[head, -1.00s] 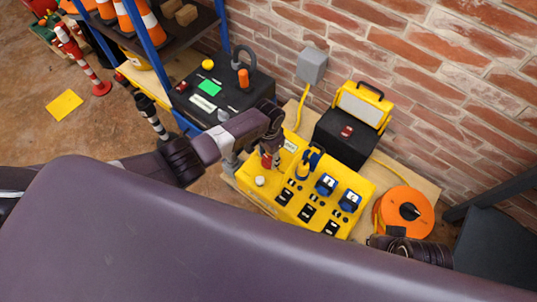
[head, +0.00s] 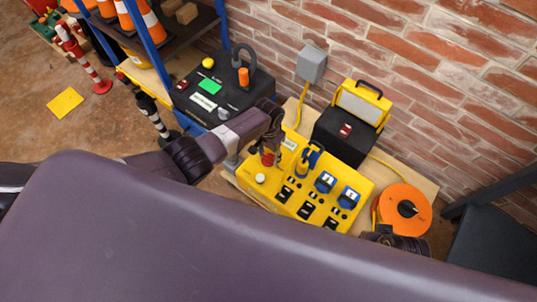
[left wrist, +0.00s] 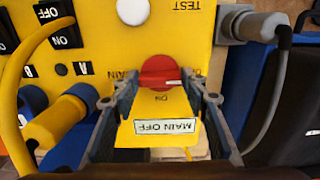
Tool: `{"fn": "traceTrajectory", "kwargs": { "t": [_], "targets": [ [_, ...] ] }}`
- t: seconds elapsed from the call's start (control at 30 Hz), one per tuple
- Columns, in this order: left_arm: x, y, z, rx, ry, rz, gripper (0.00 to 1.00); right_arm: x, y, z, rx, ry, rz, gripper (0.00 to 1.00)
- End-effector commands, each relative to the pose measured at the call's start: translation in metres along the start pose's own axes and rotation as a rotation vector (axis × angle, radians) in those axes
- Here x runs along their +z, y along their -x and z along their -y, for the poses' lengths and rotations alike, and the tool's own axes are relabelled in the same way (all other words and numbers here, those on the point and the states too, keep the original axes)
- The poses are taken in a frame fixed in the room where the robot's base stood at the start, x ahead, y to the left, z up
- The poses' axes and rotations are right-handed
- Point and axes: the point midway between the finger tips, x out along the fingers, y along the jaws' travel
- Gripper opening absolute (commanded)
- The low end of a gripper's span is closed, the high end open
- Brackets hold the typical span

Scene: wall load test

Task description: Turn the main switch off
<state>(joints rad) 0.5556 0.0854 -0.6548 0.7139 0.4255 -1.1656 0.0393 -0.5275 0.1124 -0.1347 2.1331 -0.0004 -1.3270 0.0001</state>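The yellow power panel (head: 290,205) lies on a wooden board beside the brick wall. Its red round main switch (left wrist: 158,72) shows close up in the left wrist view, its bar lying across the picture with a white mark toward the right. My left gripper (left wrist: 160,101) is open, one finger on each side of the switch; I see gaps between fingers and knob. In the head view my left gripper (head: 266,150) partly hides the switch.
Blue sockets and several black switches share the panel, with a white button (head: 260,178). A black box (head: 345,132), an orange cable reel (head: 405,212) and a dark control box (head: 225,95) stand nearby.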

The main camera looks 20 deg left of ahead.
Motion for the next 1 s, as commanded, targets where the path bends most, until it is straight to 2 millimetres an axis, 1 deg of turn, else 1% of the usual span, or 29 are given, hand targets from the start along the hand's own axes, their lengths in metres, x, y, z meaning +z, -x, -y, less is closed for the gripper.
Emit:
{"fn": "traceTrajectory", "kwargs": {
  "t": [0.03,0.13,0.43,0.57,0.77,1.0],
  "targets": [
    [0.000,0.000,-0.001,0.002,0.001,0.000,0.47,0.000,0.000,0.000,0.000,0.000,0.000,0.00],
    [0.000,0.000,-0.001,0.002,0.000,0.000,0.58,0.000,0.000,0.000,0.000,0.000,0.000,0.00],
    [0.000,0.001,0.000,0.000,-0.002,-0.001,0.58,0.000,0.000,0.001,-0.001,0.001,-0.001,0.00],
    [-0.001,0.005,0.000,0.000,-0.002,-0.002,0.58,0.000,0.000,0.001,-0.001,0.001,-0.001,0.00],
    [-0.001,0.023,0.000,0.000,-0.004,-0.003,0.58,0.000,0.000,0.000,-0.001,0.001,-0.001,0.00],
    [-0.001,0.057,0.001,0.000,-0.002,-0.004,0.58,0.000,0.000,0.000,0.000,0.000,0.000,0.00]
  ]
}}
